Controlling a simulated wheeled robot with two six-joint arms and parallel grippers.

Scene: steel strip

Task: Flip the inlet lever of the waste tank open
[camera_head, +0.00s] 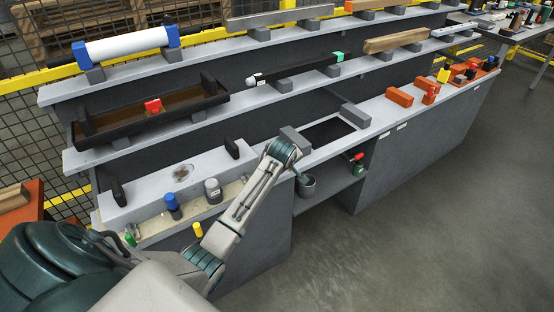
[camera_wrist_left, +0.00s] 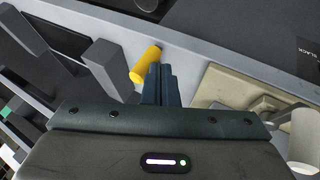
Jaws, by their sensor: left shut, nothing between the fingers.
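In the left wrist view a yellow cylindrical lever handle (camera_wrist_left: 146,65) lies tilted at the edge of the light-grey bench top. My left gripper (camera_wrist_left: 158,72) is shut and empty, its dark fingertips right beside the handle; I cannot tell whether they touch. In the head view my left gripper (camera_head: 302,179) points down at the bench's front edge, by the dark opening, and my arm seems to hide the handle. I cannot single out the waste tank for certain. My right gripper is not in view.
Grey blocks (camera_wrist_left: 107,66) stand to the left of the handle. A beige tray (camera_wrist_left: 232,92) lies to its right. A red-and-green fitting (camera_head: 356,158) sits below the bench top. Orange blocks (camera_head: 399,97) stand farther right. The floor in front is clear.

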